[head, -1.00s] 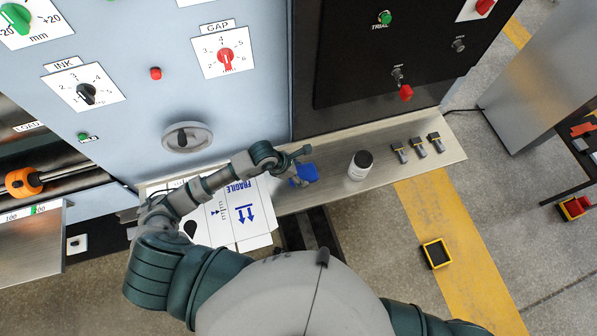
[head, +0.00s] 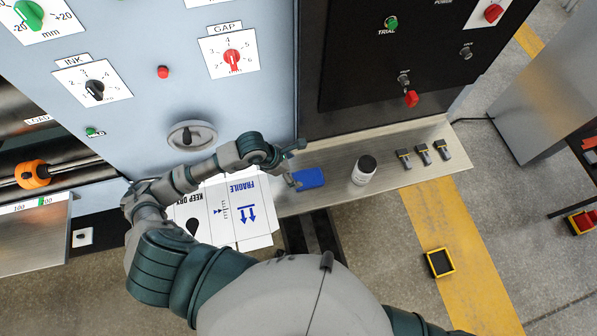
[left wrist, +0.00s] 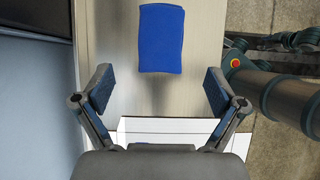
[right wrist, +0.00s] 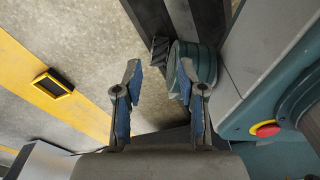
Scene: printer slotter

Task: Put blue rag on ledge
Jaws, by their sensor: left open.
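The blue rag (head: 310,178) lies on the metal ledge (head: 328,158) in front of the machine, left of a white bottle with a dark cap. In the left wrist view the rag (left wrist: 161,38) lies flat, beyond the fingertips and between their lines. My left gripper (left wrist: 158,92) is open and empty, its fingers apart from the rag; in the head view it (head: 294,165) is just left of the rag. My right gripper (right wrist: 158,88) is open and empty over the floor near my own body, and is out of the head view.
The bottle (head: 364,170) stands right of the rag, with several small dark-and-yellow parts (head: 422,154) further right. A white box sheet marked FRAGILE (head: 232,212) lies left. The machine's grey panel (head: 225,105) rises behind. A black-and-yellow tray (head: 439,263) is on the floor.

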